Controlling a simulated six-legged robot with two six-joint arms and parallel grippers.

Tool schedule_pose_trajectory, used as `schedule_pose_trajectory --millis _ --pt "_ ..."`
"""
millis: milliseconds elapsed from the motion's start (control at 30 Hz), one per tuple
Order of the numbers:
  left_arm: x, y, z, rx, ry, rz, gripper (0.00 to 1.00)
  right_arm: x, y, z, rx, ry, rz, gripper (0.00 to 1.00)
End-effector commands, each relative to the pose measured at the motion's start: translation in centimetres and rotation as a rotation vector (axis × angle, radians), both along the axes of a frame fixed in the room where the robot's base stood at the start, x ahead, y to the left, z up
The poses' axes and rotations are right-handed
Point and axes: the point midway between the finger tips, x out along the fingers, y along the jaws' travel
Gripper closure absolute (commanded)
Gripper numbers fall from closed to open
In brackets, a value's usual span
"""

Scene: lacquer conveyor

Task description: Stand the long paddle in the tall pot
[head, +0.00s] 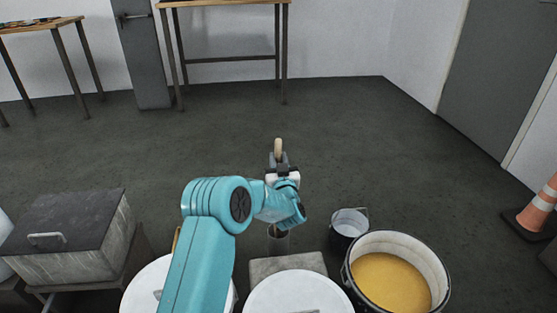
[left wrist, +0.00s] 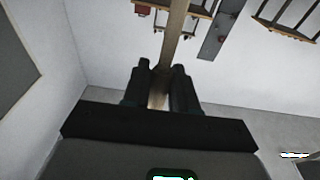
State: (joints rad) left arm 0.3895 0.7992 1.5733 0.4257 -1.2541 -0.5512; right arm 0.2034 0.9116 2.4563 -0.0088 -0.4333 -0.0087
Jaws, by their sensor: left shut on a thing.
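My left gripper (head: 279,163) is shut on the long paddle, and the pale wooden end of the paddle (head: 278,147) shows just beyond the fingers in the head view. In the left wrist view the paddle's shaft (left wrist: 175,35) runs up and away from between the two dark fingers (left wrist: 160,88). A narrow grey pot (head: 279,243), which looks like the tall pot, stands below my left wrist, its top partly hidden by my arm. I cannot tell where the paddle's other end is. My right gripper is not in view.
A metal bucket (head: 350,223) and a wide pot of yellow liquid (head: 348,272) stand to the right. White round lids (head: 298,291) and a pale block (head: 265,268) are in front. A lidded grey box (head: 100,245) is left, a traffic cone (head: 541,207) far right. Open floor lies beyond.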

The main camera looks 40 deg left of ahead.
Motion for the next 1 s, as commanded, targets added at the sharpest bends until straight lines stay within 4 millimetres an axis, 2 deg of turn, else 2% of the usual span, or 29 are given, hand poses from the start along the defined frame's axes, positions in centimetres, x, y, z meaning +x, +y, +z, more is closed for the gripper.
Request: schedule_pose_trajectory --millis 33,367,1000 --pt "0.0 0.0 -0.8 0.001 -0.001 0.0 1.0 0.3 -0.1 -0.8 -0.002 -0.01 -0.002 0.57" --pt "0.0 0.0 -3.6 0.0 0.0 -0.001 1.0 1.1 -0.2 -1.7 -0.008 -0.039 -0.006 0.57" --pt "0.0 0.0 -9.1 0.0 0.001 0.0 1.0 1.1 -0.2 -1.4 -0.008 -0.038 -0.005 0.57"
